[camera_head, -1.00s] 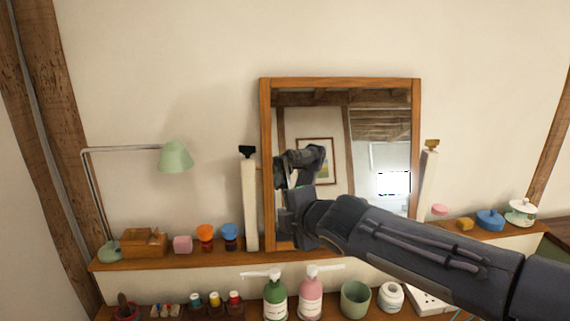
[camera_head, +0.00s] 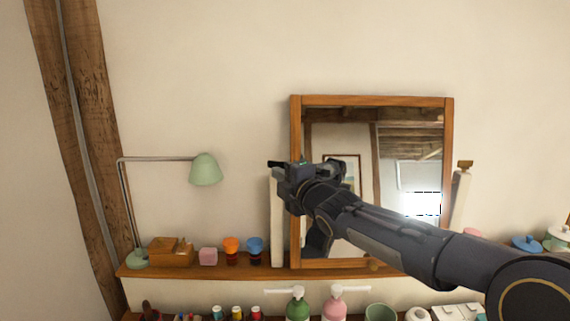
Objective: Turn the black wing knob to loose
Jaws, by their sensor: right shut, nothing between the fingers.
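The black wing knob (camera_head: 274,164) sits on top of the white post (camera_head: 277,220) left of the mirror. Only its left part shows; my right gripper (camera_head: 287,172) hides the rest. My right arm comes in from the lower right and crosses in front of the mirror. The right gripper is shut and empty, right beside the knob; I cannot tell whether it touches it. My left gripper is not in view.
The wood-framed mirror (camera_head: 297,130) stands on a shelf (camera_head: 190,271). A brown wing knob (camera_head: 465,164) tops the right post. Pump bottles (camera_head: 298,305) stand below. The wall above is clear.

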